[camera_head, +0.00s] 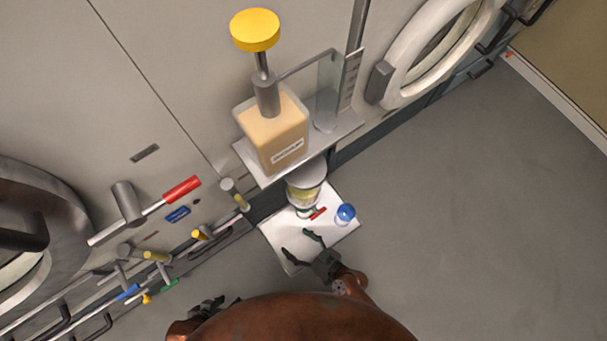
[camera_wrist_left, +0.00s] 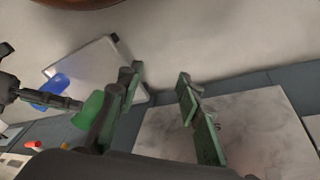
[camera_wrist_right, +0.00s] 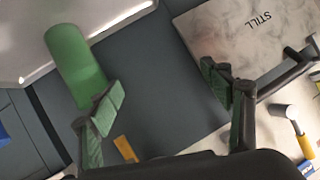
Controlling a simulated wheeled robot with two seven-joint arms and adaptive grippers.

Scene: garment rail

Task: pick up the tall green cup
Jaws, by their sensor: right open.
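The tall green cup (camera_wrist_right: 75,62) shows at the left of the right wrist view, partly covered by one finger. In the left wrist view a green cup (camera_wrist_left: 90,112) is partly hidden behind my left gripper's finger. I cannot make out its full body in the head view. My right gripper (camera_head: 297,241) is open over the white tray; in its wrist view (camera_wrist_right: 162,88) the cup is outside the gap, beside the left finger. My left gripper (camera_head: 222,301) is low in the head view, and its wrist view (camera_wrist_left: 157,82) shows open, empty fingers.
A blue cup (camera_head: 345,213) is on the white tray (camera_head: 278,235), with a red-handled part (camera_head: 318,213) beside it. A shelf (camera_head: 246,160) with a yellow-topped dispenser (camera_head: 272,130) overhangs the tray's back. Valves line the wall at left. Open floor lies right.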

